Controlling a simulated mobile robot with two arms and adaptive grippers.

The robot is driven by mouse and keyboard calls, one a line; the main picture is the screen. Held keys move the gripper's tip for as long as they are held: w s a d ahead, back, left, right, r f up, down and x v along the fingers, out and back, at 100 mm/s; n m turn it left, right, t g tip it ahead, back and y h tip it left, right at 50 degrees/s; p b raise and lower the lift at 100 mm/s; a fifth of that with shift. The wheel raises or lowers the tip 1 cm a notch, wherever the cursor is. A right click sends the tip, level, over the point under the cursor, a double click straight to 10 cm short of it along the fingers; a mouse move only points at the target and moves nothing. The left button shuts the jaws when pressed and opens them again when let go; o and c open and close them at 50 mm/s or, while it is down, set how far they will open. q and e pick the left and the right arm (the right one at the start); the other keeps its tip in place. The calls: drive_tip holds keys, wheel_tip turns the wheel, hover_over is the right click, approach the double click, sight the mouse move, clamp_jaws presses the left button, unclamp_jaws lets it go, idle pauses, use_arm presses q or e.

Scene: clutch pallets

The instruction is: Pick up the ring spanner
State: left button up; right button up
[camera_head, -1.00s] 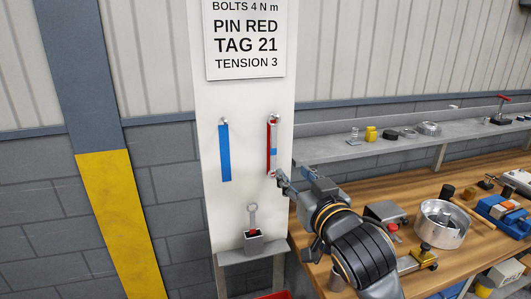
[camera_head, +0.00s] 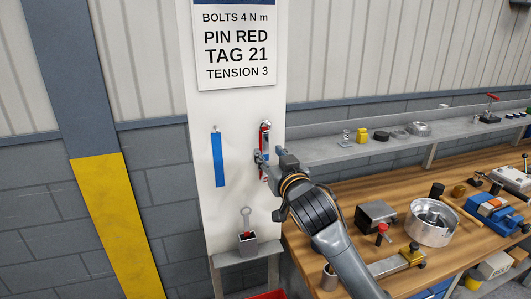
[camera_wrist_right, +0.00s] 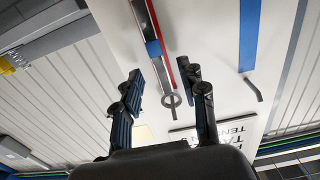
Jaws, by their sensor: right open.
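A slim grey ring-ended tool with a blue band, which looks like the ring spanner (camera_head: 266,137), hangs on a peg on the white board, along a red strip. In the right wrist view the spanner (camera_wrist_right: 164,76) runs up the picture with its ring low, in the gap between the fingers. My right gripper (camera_head: 262,160) is open at the spanner's middle and hides part of it. In the wrist view the open gripper (camera_wrist_right: 167,88) holds nothing; I cannot tell whether the fingers reach around the shaft. My left gripper is out of view.
A blue strip (camera_head: 218,160) hangs left on the board (camera_head: 205,115). The wooden bench (camera_head: 350,188) at right carries a metal drum (camera_head: 432,222) and several parts.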

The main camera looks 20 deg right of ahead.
drive_tip(key=shift+w, duration=0.9)
drive_tip(key=shift+s, duration=0.1)
clamp_jaws()
drive_tip(key=shift+r, duration=0.1)
